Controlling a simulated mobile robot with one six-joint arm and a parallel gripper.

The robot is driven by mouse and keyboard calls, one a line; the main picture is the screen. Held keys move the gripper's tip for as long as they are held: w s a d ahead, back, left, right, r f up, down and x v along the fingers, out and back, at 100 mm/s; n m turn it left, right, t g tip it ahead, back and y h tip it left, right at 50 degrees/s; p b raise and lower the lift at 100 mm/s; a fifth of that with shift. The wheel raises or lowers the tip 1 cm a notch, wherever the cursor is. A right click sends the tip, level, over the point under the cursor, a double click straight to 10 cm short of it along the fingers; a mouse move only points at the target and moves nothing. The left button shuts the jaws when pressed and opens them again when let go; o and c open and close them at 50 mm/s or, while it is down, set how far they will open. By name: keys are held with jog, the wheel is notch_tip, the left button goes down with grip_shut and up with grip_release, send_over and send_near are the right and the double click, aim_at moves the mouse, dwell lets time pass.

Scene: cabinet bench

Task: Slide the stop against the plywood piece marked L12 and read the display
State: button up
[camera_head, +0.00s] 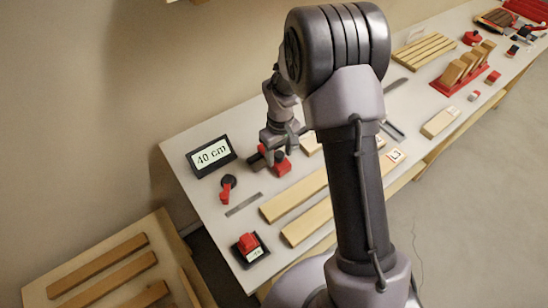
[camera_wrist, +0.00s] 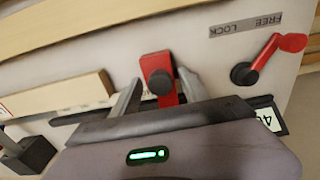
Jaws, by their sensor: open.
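The red stop (camera_wrist: 158,68) with a black knob sits between the two fingers of my gripper (camera_wrist: 158,84) in the wrist view. The fingers stand apart on either side of it; contact is unclear. In the head view my gripper (camera_head: 280,150) is down at the stop (camera_head: 282,166) on the bench. A plywood piece (camera_wrist: 62,98) lies left of the stop in the wrist view, with a gap between. I cannot read an L12 mark on any piece.
A red lever (camera_wrist: 268,52) on a black pivot is beside a FREE/LOCK label (camera_wrist: 246,26). Long wooden strips (camera_head: 294,197) lie on the bench (camera_head: 215,218). A red block (camera_head: 249,243) stands near the front left corner. A red rack (camera_head: 464,84) holds boards farther right.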

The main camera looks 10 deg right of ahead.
jog(key=c, duration=1)
jog(key=shift+w+d+p, duration=0.15)
jog(key=shift+w+d, duration=0.3)
jog(key=shift+d, duration=0.65)
jog(key=shift+w+d+p, duration=0.2)
jog(key=shift+w+d, duration=0.25)
jog(key=shift+d, duration=0.6)
jog(key=shift+w+d+p, duration=0.15)
jog(key=shift+w+d, duration=0.3)
jog(key=shift+d, duration=0.75)
jog(key=shift+w+d, duration=0.2)
jog(key=shift+d, duration=0.2)
jog(key=o, duration=1)
jog(key=shift+o, duration=0.2)
